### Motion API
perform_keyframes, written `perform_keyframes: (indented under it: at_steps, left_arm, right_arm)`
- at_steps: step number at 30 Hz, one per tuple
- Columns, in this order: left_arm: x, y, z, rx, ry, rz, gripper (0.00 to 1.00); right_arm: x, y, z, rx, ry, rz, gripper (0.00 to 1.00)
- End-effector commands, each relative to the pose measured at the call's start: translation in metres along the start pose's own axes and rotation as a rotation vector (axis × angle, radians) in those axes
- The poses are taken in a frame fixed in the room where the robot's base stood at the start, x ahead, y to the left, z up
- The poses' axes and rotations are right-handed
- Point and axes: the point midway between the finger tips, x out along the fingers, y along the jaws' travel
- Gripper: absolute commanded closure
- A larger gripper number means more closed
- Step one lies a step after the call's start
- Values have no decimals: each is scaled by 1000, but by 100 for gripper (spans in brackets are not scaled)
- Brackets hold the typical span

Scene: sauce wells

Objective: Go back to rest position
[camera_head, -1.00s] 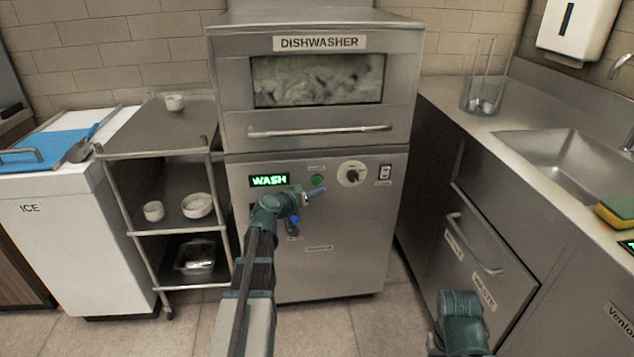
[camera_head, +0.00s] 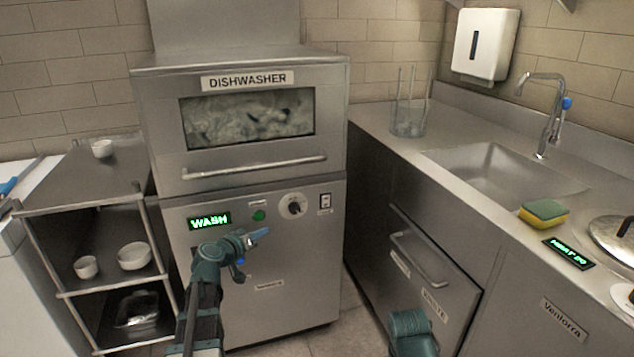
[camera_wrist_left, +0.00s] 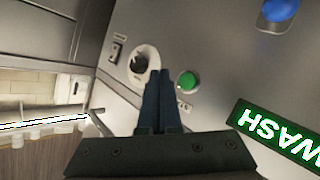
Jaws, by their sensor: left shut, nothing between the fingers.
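My left gripper (camera_head: 258,236) is in front of the dishwasher's lower panel, just below the green button (camera_head: 259,215). Its fingers are shut with nothing between them; the left wrist view shows them closed together (camera_wrist_left: 160,100), beside the green button (camera_wrist_left: 187,81) and the dial (camera_wrist_left: 144,62). The dishwasher (camera_head: 300,255) is closed, and its display (camera_head: 209,221) reads WASH in green. Foam or murky water shows behind its window (camera_head: 247,118). A part of my right arm (camera_head: 412,332) shows at the bottom; its gripper fingers cannot be made out.
A steel shelf cart (camera_head: 85,180) with white bowls (camera_head: 134,256) stands at the left. At the right is a counter with a sink (camera_head: 495,170), a clear container (camera_head: 409,118), a sponge (camera_head: 543,213) and a drawer marked WASTE (camera_head: 450,290).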

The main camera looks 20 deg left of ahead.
Motion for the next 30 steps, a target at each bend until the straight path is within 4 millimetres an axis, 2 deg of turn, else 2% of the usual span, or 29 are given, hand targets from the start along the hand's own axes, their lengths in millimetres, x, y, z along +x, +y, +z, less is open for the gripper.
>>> perform_keyframes:
  at_steps: [2,5,8,11,13,15,18,21,24,30]
  left_arm:
    - [1,3,3,2,-8,4,100]
    - [6,23,20,19,-63,31,100]
    - [12,63,60,56,-186,79,100]
    - [12,111,116,112,-363,126,100]
    - [5,141,157,156,-499,145,100]
    - [-8,168,200,207,-641,149,100]
    - [-38,197,257,294,-846,118,100]
    - [-69,212,297,380,-1012,52,100]
    - [-97,217,322,454,-1127,-28,100]
    - [-144,218,347,583,-1267,-198,100]
  right_arm:
    - [0,0,0,0,0,0,50]
    - [0,0,0,0,0,0,50]
    - [0,0,0,0,0,0,50]
    - [0,0,0,0,0,0,50]
    - [0,0,0,0,0,0,50]
    - [0,0,0,0,0,0,50]
    - [0,0,0,0,0,0,50]
    - [0,0,0,0,0,0,50]
    - [0,0,0,0,0,0,50]
    - [0,0,0,0,0,0,50]
